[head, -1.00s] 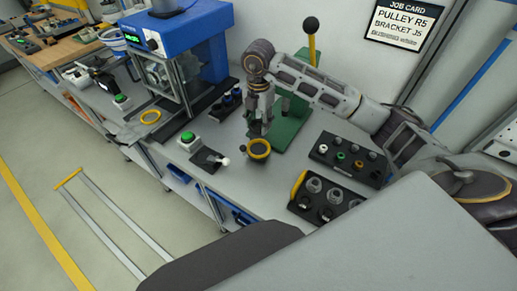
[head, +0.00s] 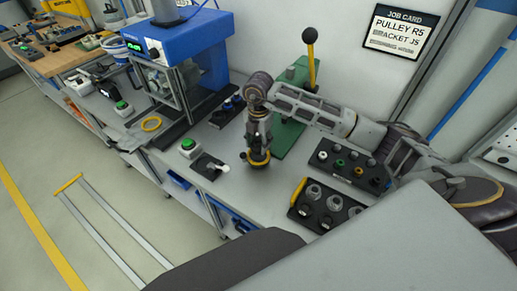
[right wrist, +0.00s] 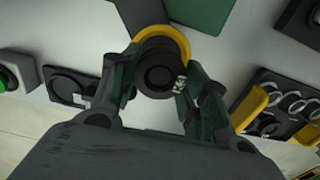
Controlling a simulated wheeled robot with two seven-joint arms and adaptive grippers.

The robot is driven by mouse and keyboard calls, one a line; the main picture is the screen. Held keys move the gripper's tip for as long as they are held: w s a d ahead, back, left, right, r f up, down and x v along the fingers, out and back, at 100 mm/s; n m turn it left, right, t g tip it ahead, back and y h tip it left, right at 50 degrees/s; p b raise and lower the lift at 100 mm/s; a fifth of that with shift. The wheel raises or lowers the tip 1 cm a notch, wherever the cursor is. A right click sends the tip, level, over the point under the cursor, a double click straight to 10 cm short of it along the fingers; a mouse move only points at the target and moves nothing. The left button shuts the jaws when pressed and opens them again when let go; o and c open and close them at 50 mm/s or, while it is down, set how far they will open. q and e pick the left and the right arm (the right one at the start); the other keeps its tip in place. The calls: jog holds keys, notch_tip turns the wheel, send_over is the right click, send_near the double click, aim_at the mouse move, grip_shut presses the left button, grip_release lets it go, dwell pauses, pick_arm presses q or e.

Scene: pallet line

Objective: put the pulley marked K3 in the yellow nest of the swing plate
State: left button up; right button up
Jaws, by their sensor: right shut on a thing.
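My right gripper (head: 257,151) points straight down at the yellow nest (head: 259,163), a ring on the bench near the green plate. In the right wrist view its fingers (right wrist: 158,88) are shut on a dark round pulley (right wrist: 155,76) with a small white label; I read a K, and the rest is unclear. The yellow nest (right wrist: 183,40) shows as an arc behind the pulley's upper edge. The pulley overlaps the ring, and I cannot tell whether it is seated in it. In the head view the gripper hides the pulley. My left gripper is not in view.
A green plate (head: 293,138) with a black-knobbed yellow lever (head: 311,60) stands behind the gripper. Black trays of parts (head: 345,167) (head: 309,219) lie to the right. A green button box (head: 190,147), a small black fixture (head: 209,166) and a blue machine (head: 170,45) are left.

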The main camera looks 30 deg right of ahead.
aim_at(259, 145)
jog(key=shift+f, duration=0.45)
notch_tip(259, 145, down, 2)
jog(key=shift+f, duration=0.55)
jog(key=o, duration=1)
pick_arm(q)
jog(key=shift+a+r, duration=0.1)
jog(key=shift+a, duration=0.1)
pick_arm(e)
jog(key=shift+o, duration=0.5)
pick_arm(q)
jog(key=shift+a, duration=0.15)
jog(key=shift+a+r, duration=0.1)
